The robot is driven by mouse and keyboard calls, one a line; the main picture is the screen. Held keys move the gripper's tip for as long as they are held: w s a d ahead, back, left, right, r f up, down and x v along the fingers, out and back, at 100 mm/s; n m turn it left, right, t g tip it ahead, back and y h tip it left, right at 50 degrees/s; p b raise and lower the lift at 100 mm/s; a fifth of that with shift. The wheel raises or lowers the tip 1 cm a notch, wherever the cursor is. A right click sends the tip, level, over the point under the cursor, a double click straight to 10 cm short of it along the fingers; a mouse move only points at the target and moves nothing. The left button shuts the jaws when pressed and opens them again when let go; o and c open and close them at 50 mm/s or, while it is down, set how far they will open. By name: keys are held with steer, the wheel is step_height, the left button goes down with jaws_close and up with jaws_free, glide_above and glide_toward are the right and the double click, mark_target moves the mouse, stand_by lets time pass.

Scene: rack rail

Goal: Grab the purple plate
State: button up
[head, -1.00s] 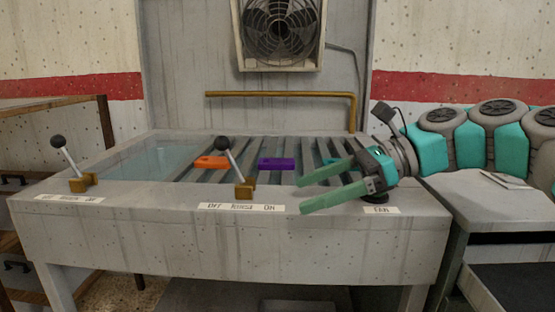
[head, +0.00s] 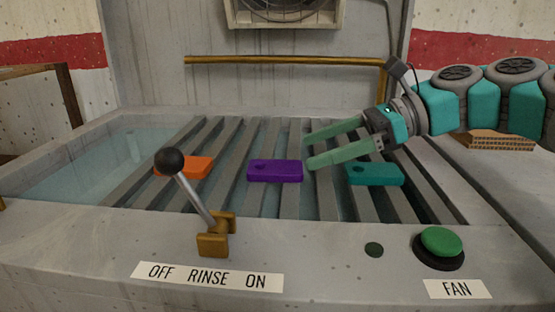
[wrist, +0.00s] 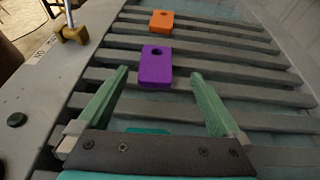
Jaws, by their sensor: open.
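The purple plate (head: 275,171), a small flat block with a hole near one end, lies across the grey rack slats in the middle of the basin. In the wrist view the purple plate (wrist: 156,67) is just ahead of the fingertips, roughly midway between them. My gripper (head: 306,151) is open and empty, just right of the plate in the head view, with its fingers pointing toward it. It also shows in the wrist view (wrist: 158,76). I cannot tell its exact height above the slats.
An orange plate (head: 185,167) lies on the slats to the left, a teal plate (head: 375,174) to the right, below my gripper. A rinse lever (head: 193,195) with a black knob rises at the front edge. A green fan button (head: 441,242) is at front right. A brass pipe (head: 280,60) runs behind.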

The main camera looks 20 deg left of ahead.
mark_target(261, 166)
steer(key=x, duration=0.7)
steer(key=shift+s+a, duration=0.2)
steer(key=shift+s, duration=0.25)
jaws_close()
stand_by(0.5)
steer(key=shift+r, duration=0.2)
